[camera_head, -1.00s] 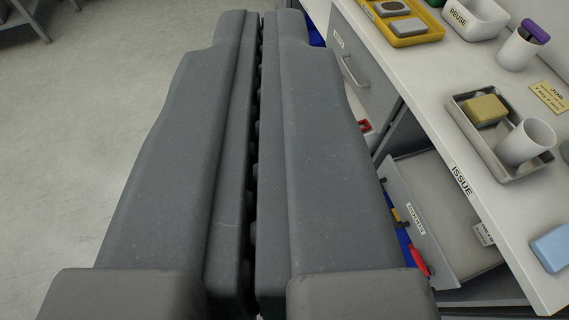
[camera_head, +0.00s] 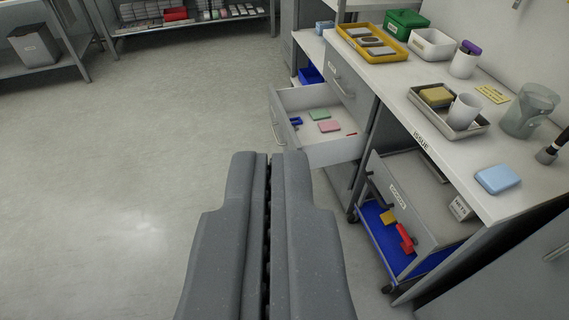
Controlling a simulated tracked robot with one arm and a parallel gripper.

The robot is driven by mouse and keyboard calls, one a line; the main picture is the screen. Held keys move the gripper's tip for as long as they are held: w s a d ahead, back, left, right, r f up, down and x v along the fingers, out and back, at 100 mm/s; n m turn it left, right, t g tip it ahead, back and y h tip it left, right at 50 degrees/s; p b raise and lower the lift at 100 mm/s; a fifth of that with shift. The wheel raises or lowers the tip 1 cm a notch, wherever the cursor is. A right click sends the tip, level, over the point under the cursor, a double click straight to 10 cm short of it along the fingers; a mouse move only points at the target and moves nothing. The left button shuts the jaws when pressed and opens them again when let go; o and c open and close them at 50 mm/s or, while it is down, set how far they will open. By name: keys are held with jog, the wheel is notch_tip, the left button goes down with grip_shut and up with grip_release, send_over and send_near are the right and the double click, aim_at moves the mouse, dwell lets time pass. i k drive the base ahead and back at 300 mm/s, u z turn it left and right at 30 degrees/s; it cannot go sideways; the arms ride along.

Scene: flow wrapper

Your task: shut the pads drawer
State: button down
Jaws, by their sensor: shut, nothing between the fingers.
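An open grey drawer (camera_head: 334,152) sticks out to the left from the cabinet under the bench. Its front panel with a bar handle (camera_head: 278,126) faces left. Inside lie a green pad (camera_head: 319,114), a pink pad (camera_head: 329,126), a small blue thing and a small red thing. I cannot read a label on this drawer; its contents suggest it is the pads drawer. My gripper (camera_head: 270,156) is shut and empty. In the picture its tips are just below the drawer's front corner, and I see no clear contact.
A shut drawer (camera_head: 342,88) sits beside the open one. A grey tray (camera_head: 482,128) and a yellow tray (camera_head: 347,35) stand on top. The floor at left is clear.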

aim_at(322, 149)
jog(key=u, duration=0.25)
jog(key=i, duration=1.6)
jog(key=z, duration=0.35)
